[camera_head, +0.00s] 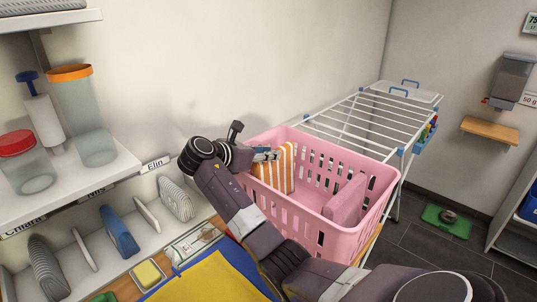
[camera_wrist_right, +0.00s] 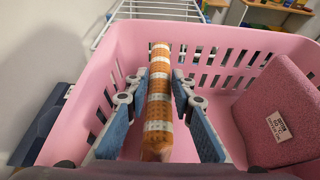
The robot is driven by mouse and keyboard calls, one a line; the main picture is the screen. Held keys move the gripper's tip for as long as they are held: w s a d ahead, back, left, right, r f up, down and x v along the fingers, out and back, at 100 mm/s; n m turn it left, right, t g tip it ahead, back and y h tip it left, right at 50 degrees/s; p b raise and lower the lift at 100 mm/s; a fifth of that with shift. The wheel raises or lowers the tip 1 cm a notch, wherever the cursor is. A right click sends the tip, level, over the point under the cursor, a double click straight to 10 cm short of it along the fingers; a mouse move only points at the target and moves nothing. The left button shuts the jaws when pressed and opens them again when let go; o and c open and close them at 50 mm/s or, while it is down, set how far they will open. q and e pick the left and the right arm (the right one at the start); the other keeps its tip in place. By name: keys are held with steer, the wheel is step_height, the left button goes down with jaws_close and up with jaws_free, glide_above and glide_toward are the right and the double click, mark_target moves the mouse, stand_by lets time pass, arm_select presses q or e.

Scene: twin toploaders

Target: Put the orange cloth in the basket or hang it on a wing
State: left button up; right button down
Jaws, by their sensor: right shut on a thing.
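The orange cloth (camera_head: 276,170), orange with white stripes and folded, stands upright inside the left end of the pink basket (camera_head: 306,219). My right gripper (camera_head: 268,155) reaches over the basket's left rim and is shut on the cloth. In the right wrist view the cloth (camera_wrist_right: 158,110) lies between the two fingers of my right gripper (camera_wrist_right: 157,84), inside the basket (camera_wrist_right: 222,43). I cannot tell whether the cloth touches the basket floor. The white drying rack (camera_head: 362,118) with its wings stands behind the basket. My left gripper is not in view.
A pink folded cloth (camera_head: 345,202) leans in the basket's right part. A shelf (camera_head: 110,185) with jars and several folded cloths is at the left. A green mat (camera_head: 446,219) is on the floor.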

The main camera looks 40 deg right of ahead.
steer(key=shift+f, duration=0.4)
steer(key=c, duration=1.7)
jaws_free()
steer(key=shift+o, duration=0.2)
steer(key=shift+a, duration=0.15)
steer(key=b+v, duration=0.1)
steer(key=v, duration=1)
steer(key=shift+a+r+b, duration=0.2)
steer(key=shift+a+b, duration=0.1)
steer(key=shift+a, duration=0.05)
